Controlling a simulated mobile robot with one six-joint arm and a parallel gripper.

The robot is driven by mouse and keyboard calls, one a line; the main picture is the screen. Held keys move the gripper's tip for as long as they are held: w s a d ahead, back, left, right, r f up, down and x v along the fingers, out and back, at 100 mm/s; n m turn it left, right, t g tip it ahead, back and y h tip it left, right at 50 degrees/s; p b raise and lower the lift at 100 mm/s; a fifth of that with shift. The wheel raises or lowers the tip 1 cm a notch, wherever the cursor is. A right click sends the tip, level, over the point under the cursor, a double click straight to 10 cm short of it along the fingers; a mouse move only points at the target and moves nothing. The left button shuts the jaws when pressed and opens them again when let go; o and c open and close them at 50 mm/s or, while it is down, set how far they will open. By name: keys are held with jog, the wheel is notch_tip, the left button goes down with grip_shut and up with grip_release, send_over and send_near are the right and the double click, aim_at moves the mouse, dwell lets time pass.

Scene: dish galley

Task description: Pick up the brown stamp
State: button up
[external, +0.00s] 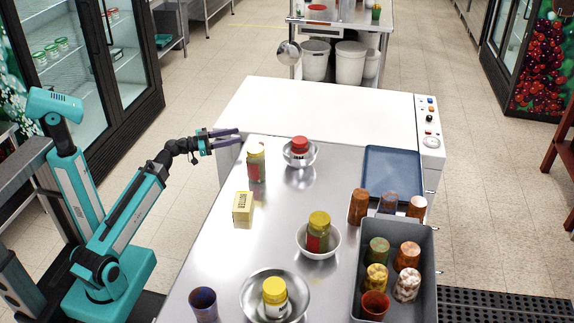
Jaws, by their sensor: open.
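I cannot make out a thing that is clearly a brown stamp. The nearest in colour is a brown cylinder (358,207) standing at the far left corner of the grey bin, on the right side of the steel table. A brownish mottled cylinder (407,255) stands inside the bin. I cannot tell whether either is a stamp. My gripper (240,136) is open and empty, with its fingers pointing right. It is at the table's far left, near a yellow-lidded jar (256,164), and well away from both cylinders.
The grey bin (427,265) holds several patterned cylinders. A blue tray (392,163) lies behind it. Bowls (331,246) with jars, a butter box (243,208) and a dark cup (203,306) stand on the steel table (210,256). Bare steel lies between butter box and middle bowl.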

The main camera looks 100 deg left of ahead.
jog(key=w+d+m, duration=0.1)
jog(key=d, duration=0.1)
jog(key=w+d+f+m+h+b, duration=0.1)
jog(key=w+d+m+h, duration=0.1)
jog(key=d+m, duration=0.1)
jog(key=shift+w+d+f+t+b, duration=0.2)
jog(key=shift+d+t+b, duration=0.1)
jog(key=shift+b, duration=0.05)
jog(key=shift+w+d+m, duration=0.15)
jog(key=shift+d+m, duration=0.05)
jog(key=shift+m, duration=0.1)
jog(key=shift+w+a+r+p, duration=0.1)
jog(key=shift+r+p, duration=0.05)
jog(key=shift+p, duration=0.15)
jog(key=shift+w+a+r+p, duration=0.1)
jog(key=shift+w+p, duration=0.15)
jog(key=shift+p, duration=0.3)
jog(key=p+x, duration=0.2)
jog(key=p, duration=0.2)
jog(key=shift+w, duration=0.15)
jog(key=p+x, duration=0.1)
jog(key=p, duration=0.5)
jog(key=shift+w+a, duration=0.2)
jog(key=w+p, duration=0.1)
jog(key=p, duration=0.4)
jog(key=shift+a, duration=0.15)
